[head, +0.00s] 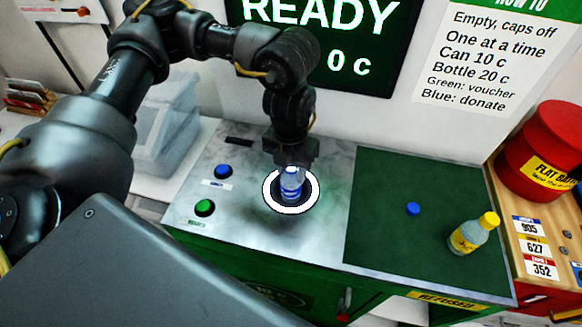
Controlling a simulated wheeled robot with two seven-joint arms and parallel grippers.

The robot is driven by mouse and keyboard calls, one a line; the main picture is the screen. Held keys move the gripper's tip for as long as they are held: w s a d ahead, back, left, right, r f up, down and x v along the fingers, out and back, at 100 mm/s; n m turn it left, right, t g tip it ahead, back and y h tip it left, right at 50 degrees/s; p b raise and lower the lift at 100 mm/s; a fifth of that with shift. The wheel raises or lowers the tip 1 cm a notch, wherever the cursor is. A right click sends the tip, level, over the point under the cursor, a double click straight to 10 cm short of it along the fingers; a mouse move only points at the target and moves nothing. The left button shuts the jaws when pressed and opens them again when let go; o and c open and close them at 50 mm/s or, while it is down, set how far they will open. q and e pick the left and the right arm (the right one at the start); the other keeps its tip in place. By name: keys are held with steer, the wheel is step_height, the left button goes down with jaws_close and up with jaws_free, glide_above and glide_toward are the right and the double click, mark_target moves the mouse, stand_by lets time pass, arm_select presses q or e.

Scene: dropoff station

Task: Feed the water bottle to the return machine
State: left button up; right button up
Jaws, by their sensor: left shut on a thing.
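My left gripper (291,160) is shut on the clear water bottle (291,184) with a blue label. The bottle is uncapped as far as I can see, but the gripper hides its top. It is upright over the dark round hole, inside the white ring (312,202) of the return machine (255,238). I cannot tell how deep it is in the hole. The machine's screen (330,75) reads READY and 0 c. My right gripper is not in view.
A blue button (223,171) and a green button (205,208) sit left of the ring. On the green mat (380,230) are a blue cap (412,209) and a yellow-capped bottle (471,236). A red container (543,155) stands at the right.

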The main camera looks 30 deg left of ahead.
arm_select(q)
steer(key=shift+f+b, duration=0.7)
steer(key=shift+f, duration=0.3)
steer(key=o, duration=1.6)
steer(key=shift+o, duration=0.2)
